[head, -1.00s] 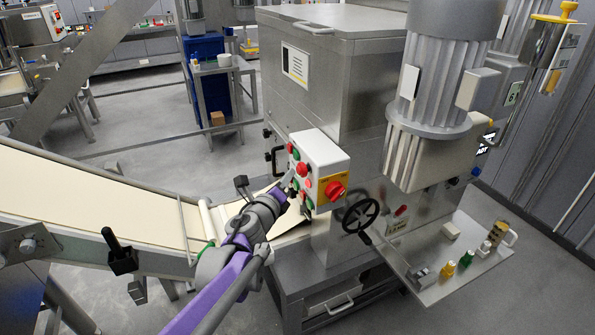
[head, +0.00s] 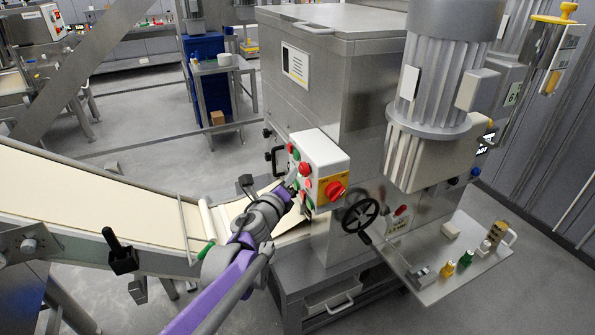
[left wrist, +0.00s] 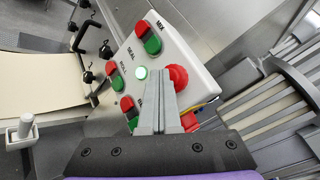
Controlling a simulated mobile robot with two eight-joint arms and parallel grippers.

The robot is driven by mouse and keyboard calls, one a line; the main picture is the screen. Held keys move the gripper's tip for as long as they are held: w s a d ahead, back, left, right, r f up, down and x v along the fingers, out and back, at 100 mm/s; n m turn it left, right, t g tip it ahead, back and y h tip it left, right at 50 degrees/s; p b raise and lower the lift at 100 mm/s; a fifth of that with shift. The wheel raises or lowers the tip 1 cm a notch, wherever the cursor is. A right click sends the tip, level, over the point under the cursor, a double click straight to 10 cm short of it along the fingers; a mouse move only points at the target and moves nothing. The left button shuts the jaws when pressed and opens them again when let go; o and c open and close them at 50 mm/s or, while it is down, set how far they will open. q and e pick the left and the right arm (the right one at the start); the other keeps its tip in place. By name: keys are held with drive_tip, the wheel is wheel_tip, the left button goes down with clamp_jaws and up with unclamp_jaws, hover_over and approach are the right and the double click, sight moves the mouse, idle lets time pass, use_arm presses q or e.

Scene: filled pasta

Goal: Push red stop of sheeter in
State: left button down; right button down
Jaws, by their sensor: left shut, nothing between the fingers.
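The white control box (head: 318,152) on the machine's side carries several red and green button pairs; it fills the middle of the left wrist view (left wrist: 190,50). I cannot read which belongs to the sheeter. My left gripper (head: 291,182) is shut and empty, its fingertips (left wrist: 157,75) in front of the box face and covering part of it. Contact cannot be told. My right gripper is not in view.
A black handwheel (head: 360,214) is to the right below. The conveyor belt (head: 90,195) runs in from the left under my arm.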

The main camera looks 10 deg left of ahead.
use_arm(q)
drive_tip(key=shift+a+f, duration=0.1)
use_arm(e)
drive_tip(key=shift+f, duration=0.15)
use_arm(q)
drive_tip(key=shift+s+a+b, duration=0.35)
drive_tip(key=shift+s+a, duration=0.25)
drive_tip(key=shift+a, duration=0.05)
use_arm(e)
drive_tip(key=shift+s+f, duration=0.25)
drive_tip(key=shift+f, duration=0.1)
use_arm(q)
drive_tip(key=shift+w, duration=0.1)
